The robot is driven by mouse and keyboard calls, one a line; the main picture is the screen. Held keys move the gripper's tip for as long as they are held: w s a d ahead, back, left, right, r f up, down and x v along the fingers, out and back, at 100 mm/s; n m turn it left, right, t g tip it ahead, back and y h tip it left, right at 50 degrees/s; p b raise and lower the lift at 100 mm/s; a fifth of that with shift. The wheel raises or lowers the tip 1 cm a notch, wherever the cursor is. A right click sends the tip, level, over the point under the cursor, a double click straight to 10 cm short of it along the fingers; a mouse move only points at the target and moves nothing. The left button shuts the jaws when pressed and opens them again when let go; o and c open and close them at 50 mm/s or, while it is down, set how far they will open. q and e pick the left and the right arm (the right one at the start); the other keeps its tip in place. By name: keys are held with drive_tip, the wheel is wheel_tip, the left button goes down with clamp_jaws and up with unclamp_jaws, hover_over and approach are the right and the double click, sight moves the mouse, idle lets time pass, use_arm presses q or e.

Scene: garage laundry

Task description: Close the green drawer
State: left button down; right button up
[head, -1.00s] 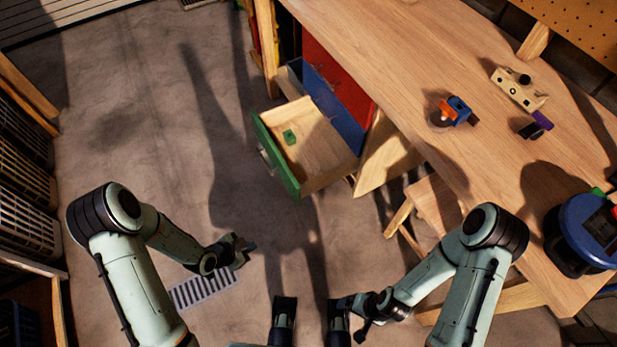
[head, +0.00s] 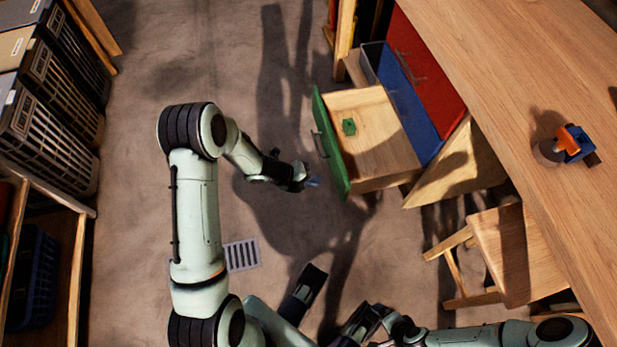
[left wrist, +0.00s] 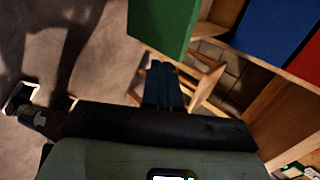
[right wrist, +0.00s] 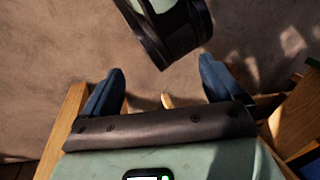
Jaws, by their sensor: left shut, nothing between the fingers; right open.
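The green drawer (head: 330,143) stands pulled out from the cabinet beside the workbench, its green front facing left. A small green object (head: 349,127) lies inside on its wooden bottom. My left gripper (head: 313,182) is shut and empty, just left of the drawer front near its lower end, with a small gap in the head view. In the left wrist view the green front (left wrist: 165,25) is above and ahead of the shut fingers (left wrist: 162,85). My right gripper (right wrist: 160,85) is open and empty in the right wrist view, away from the drawer.
A blue drawer (head: 412,100) and a red drawer (head: 425,60) sit beside the green one. A wooden stool (head: 510,255) stands under the workbench (head: 540,130). Shelves with crates (head: 50,110) line the left. The floor between is clear.

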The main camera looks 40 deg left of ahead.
sight(343, 181)
use_arm(q)
drive_tip(key=w+d+f, duration=0.1)
drive_tip(key=w+d+f+b, duration=0.1)
drive_tip(key=w, duration=0.1)
drive_tip(key=w+d+f, duration=0.1)
drive_tip(key=d, duration=0.1)
drive_tip(key=shift+w, duration=0.4)
drive_tip(key=shift+w+d, duration=0.35)
use_arm(e)
drive_tip(key=w+f, duration=0.1)
drive_tip(key=w+d+f+t, duration=0.1)
drive_tip(key=shift+w+d, duration=0.15)
drive_tip(key=shift+w, duration=0.25)
